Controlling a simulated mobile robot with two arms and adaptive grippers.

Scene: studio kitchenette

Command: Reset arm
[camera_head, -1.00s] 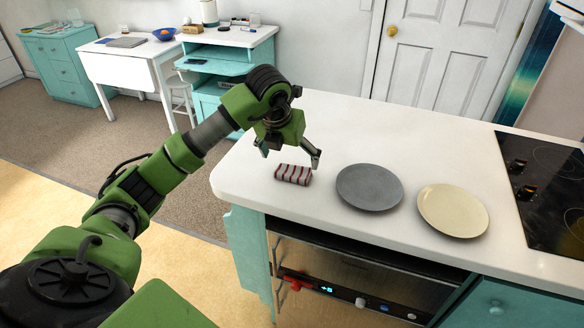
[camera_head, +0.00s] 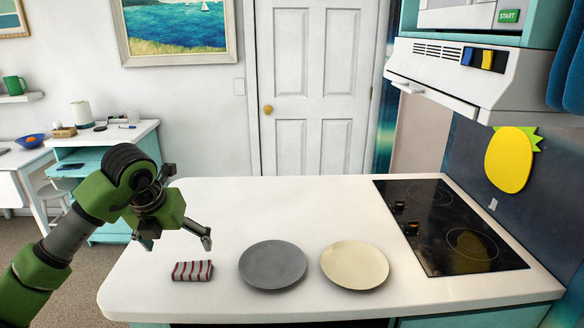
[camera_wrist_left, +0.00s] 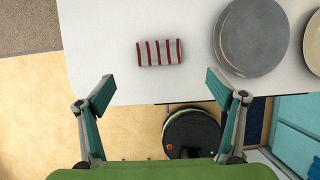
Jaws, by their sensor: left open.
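My left gripper (camera_head: 177,238) is open and empty, above the left part of the white counter. In the left wrist view its two fingers (camera_wrist_left: 160,90) are spread wide with nothing between them. A small red, white and grey striped package (camera_head: 192,271) lies on the counter, apart from the fingers. It also shows in the left wrist view (camera_wrist_left: 158,52), beyond the fingertips. My right gripper is in neither view.
A grey plate (camera_head: 272,265) and a cream plate (camera_head: 355,266) lie side by side on the counter (camera_head: 300,206), right of the package. A black cooktop (camera_head: 448,226) is at the right, under a white range hood (camera_head: 470,75). The counter behind the plates is clear.

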